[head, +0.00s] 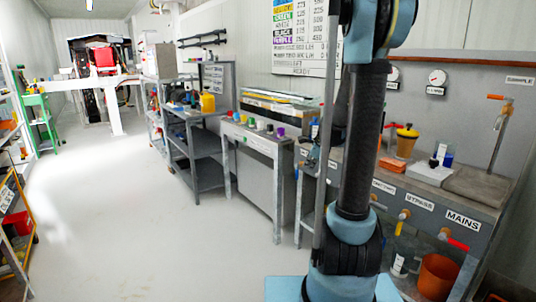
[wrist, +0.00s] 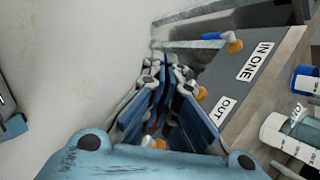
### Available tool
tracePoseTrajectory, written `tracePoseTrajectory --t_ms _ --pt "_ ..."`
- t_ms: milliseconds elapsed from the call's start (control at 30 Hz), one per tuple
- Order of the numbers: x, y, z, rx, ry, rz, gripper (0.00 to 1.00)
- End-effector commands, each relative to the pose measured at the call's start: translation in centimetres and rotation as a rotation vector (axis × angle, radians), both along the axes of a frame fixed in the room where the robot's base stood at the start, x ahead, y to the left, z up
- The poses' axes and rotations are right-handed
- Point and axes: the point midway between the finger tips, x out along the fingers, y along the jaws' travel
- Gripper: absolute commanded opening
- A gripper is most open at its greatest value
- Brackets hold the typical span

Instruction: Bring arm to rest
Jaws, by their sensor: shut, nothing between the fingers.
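My arm (head: 362,140) stands upright in the right half of the head view, black with blue joints, and hides part of the bench behind it. My gripper (wrist: 164,75) shows in the wrist view with its blue-padded fingers close together. It is shut and I see nothing held in it. It is beside the front panel of a bench, near the labels "IN ONE" and "OUT". I cannot make out the gripper clearly in the head view.
The bench front carries a blue-handled valve (wrist: 215,36) and the "MAINS" valve (head: 456,243). An orange bucket (head: 437,276) is below. The white floor (head: 130,210) to the left is clear.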

Motion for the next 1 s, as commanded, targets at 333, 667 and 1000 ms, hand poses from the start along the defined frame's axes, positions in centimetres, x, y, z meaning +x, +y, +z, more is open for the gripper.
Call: tracePoseTrajectory --t_ms 333,667,1000 --pt "-9.3 0.9 2.1 -0.244 -0.013 0.402 0.00" --pt "-18.0 1.1 2.3 -0.451 -0.017 0.800 0.00" --pt "-26.6 0.8 0.9 -0.632 -0.013 1.222 0.00"
